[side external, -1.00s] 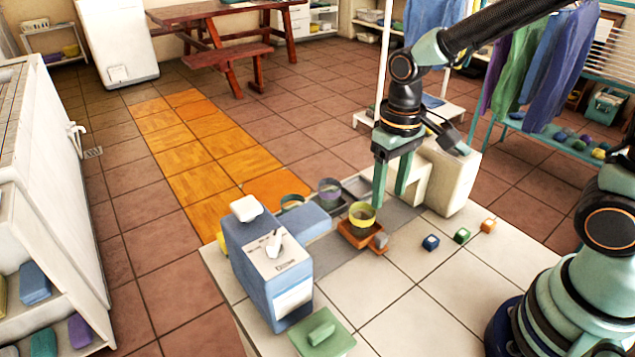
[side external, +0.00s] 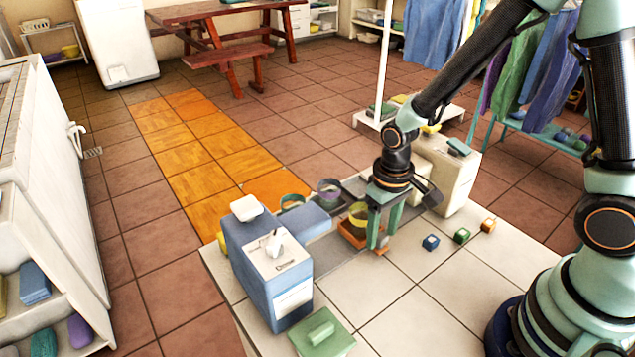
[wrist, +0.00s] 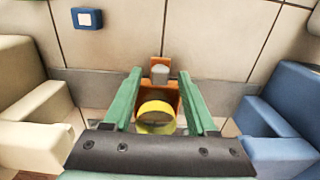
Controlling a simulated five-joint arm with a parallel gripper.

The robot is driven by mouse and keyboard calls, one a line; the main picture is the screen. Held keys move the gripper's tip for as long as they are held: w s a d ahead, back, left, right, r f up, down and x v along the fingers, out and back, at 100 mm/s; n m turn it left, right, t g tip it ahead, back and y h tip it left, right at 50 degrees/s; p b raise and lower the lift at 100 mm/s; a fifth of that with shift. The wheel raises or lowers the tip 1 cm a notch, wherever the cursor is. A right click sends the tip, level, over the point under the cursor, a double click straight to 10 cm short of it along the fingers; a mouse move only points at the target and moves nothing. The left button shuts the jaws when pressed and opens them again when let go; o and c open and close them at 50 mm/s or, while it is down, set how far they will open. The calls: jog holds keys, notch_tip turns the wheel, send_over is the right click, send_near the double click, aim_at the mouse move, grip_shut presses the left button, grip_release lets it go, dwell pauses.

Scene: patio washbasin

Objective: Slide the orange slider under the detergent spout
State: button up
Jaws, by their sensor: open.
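The orange slider (side external: 352,238) is a small tray on a grey track, with a yellow cup (side external: 358,213) in it. The wrist view shows the slider (wrist: 157,92), the cup (wrist: 155,112) and a small grey knob (wrist: 160,72) at its far edge. My gripper (side external: 383,243) is low over the slider's near end; it is open, with the knob between the fingertips (wrist: 161,75) in the wrist view. Contact cannot be told. A blue dispenser (side external: 293,298) with a blue spout block stands left, a cream dispenser (side external: 459,185) right. Which holds detergent is unclear.
Blue (side external: 430,242), green (side external: 462,236) and orange (side external: 488,225) small blocks sit on the tiles right of the slider. The front tiles are mostly clear.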

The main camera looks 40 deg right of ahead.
jog(key=shift+c, duration=0.3)
grip_shut()
dwell(1.1)
